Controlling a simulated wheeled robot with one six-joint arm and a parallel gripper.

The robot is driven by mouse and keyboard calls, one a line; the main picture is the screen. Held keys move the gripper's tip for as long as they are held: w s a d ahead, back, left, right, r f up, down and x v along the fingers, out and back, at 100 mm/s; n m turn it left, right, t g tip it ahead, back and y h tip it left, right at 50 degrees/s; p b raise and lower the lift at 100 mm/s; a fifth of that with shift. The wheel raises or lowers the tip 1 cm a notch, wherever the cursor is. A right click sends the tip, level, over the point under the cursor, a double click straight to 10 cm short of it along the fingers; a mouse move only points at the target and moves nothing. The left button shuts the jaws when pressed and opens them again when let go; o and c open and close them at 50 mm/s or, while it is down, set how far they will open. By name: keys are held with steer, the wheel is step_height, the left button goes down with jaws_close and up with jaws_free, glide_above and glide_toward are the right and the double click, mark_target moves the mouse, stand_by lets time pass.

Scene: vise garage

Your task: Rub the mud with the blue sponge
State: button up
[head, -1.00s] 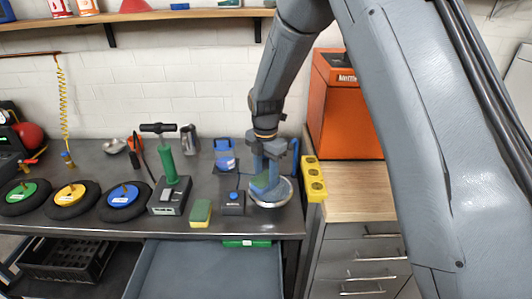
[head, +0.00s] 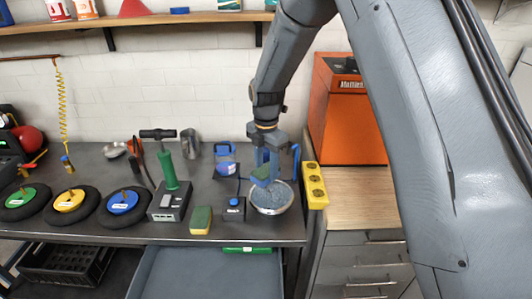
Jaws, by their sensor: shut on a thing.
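My gripper (head: 267,166) points down over a round metal bowl (head: 257,207) near the bench's front right. The bowl has a speckled grey-blue inside. I cannot make out any mud. Three wheels with green (head: 20,197), yellow (head: 69,200) and blue (head: 123,202) hubs lie on the bench at left.
A yellow-green sponge (head: 201,220), a small blue-topped box (head: 234,209) and a green-handled pump (head: 168,171) stand left of the bowl. A yellow block (head: 315,186) is at the bench's right edge. An orange cabinet (head: 350,120) stands behind right. An open drawer (head: 205,275) is below.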

mark_target(266, 170)
steer(key=shift+r+p, duration=1.15)
steer(key=shift+r, duration=1.2)
steer(key=shift+s, duration=0.1)
